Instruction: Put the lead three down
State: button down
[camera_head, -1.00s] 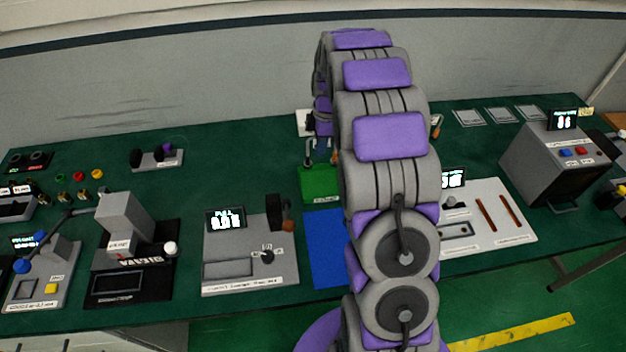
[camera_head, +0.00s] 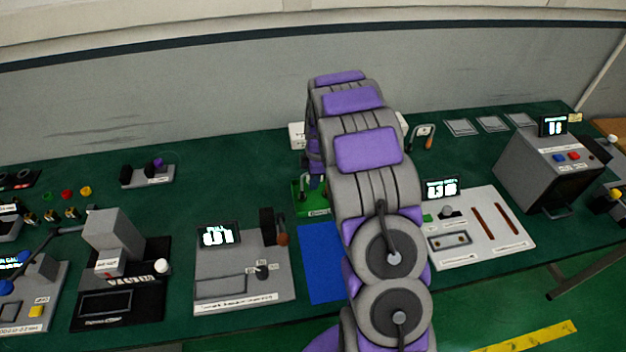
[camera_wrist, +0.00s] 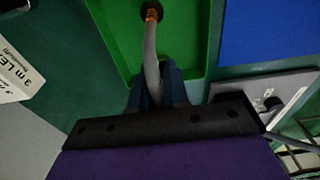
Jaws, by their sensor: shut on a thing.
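In the wrist view my gripper (camera_wrist: 158,88) is shut on a grey lead (camera_wrist: 151,60) with a dark and orange end (camera_wrist: 151,11). The lead's end shows over the green tray (camera_wrist: 198,30); I cannot tell whether it touches the tray floor. In the head view the green tray (camera_head: 318,211) lies left of my arm, which partly hides it. The gripper is mostly hidden there. A white card reading "3 m LE..." (camera_wrist: 12,72) is at the left of the wrist view.
A blue mat (camera_head: 318,265) lies in front of the green tray. A grey instrument with a display (camera_head: 240,270) stands left of it, and a white slotted panel (camera_head: 490,230) stands right of my arm. Another looped lead (camera_head: 423,137) is behind the panel.

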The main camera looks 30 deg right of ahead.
jog(key=shift+d, duration=0.2)
jog(key=c, duration=1.4)
grip_release()
jog(key=shift+d+f, duration=0.15)
jog(key=shift+d, duration=0.2)
jog(key=shift+o, duration=1.4)
jog(key=shift+a, duration=0.45)
jog(key=shift+r, duration=0.3)
jog(key=r, duration=0.3)
jog(key=d+r+p, duration=0.1)
jog(key=r, duration=0.2)
jog(key=r+p, duration=0.1)
jog(key=r, duration=0.3)
jog(key=shift+s+d+r, duration=0.1)
jog(key=shift+s+d, duration=0.1)
jog(key=shift+d, duration=0.05)
jog(key=shift+r, duration=0.75)
